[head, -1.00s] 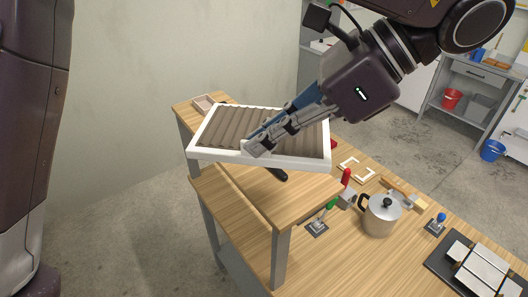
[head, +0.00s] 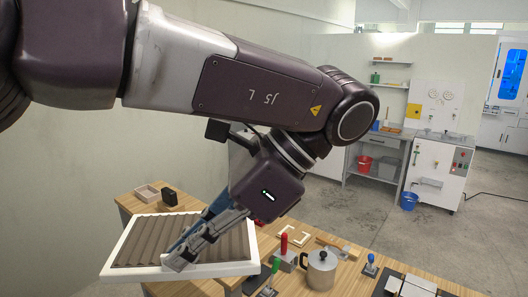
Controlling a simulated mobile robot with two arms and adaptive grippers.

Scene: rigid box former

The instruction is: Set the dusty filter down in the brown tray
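The dusty filter (head: 150,238) is a pleated grey-brown panel in a white frame, at the lower left of the head view. My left gripper (head: 186,254) is shut on the filter at its near side, fingers lying across the frame and pleats. The filter appears held above the wooden table, roughly level and overhanging the table's left side. A small light-brown open tray (head: 147,194) sits on the table behind the filter; I cannot tell whether it is the brown tray. My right gripper is not in view.
A black block (head: 169,196) stands beside the small tray. On the table (head: 345,285) to the right are a moka pot (head: 319,270), a red-handled clamp (head: 284,252) and other tools. Shelves, buckets and a white cabinet (head: 437,170) stand farther back, across open floor.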

